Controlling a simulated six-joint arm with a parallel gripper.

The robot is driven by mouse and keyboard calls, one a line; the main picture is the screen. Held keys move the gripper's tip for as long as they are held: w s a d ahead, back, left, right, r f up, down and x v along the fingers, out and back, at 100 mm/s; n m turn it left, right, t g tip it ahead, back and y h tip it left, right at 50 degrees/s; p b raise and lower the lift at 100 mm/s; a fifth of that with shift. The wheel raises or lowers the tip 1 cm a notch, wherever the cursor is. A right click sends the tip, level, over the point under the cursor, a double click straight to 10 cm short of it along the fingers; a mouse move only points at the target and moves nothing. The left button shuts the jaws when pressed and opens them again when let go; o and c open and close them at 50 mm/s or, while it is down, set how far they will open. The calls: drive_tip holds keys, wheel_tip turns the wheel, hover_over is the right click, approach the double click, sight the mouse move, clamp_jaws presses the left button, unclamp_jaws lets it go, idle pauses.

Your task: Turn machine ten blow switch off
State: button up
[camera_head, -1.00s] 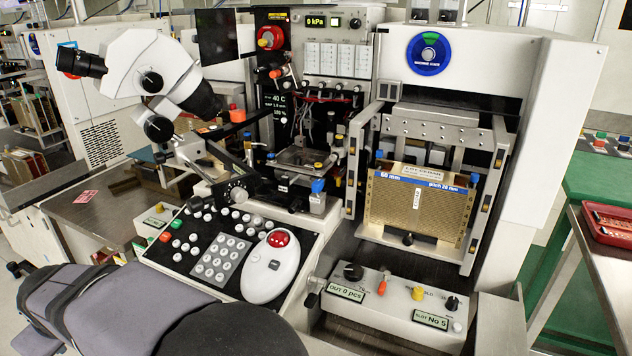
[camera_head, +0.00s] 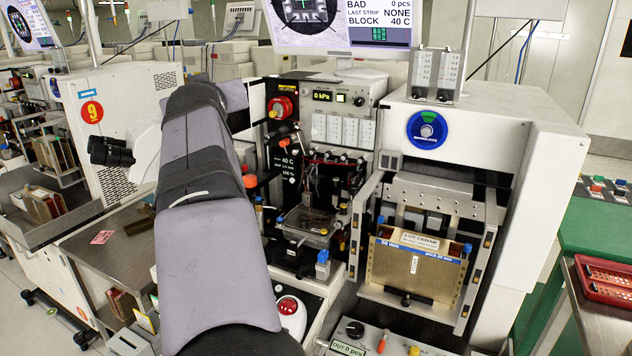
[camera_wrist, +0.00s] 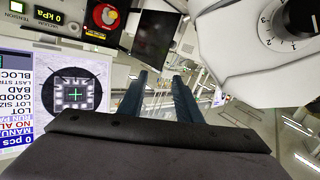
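The machine in front of me has a regulator panel (camera_head: 321,97) with a lit 0 kPa display, a small white button (camera_head: 341,97) and a black knob (camera_head: 359,101). I cannot tell which control is the blow switch, nor its state.
A red knob (camera_head: 280,107) sits left of the panel. The microscope (camera_wrist: 260,45) is close at the upper right in the wrist view, and a monitor (camera_wrist: 70,100) is at left. My arm covers most of the keypad area. A lot magazine (camera_head: 410,272) stands at right.

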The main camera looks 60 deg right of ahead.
drive_tip(key=s+d+f+m+g+y+p, duration=0.25)
drive_tip(key=s+d+f+g+p, duration=0.2)
drive_tip(key=f, duration=0.25)
drive_tip(key=m+g+y+p, duration=0.6)
drive_tip(key=m+p, duration=0.2)
drive_tip(key=p, duration=0.3)
approach(323, 252)
drive_tip(key=shift+p+x, duration=0.95)
drive_tip(key=shift+x, duration=3.1)
clamp_jaws()
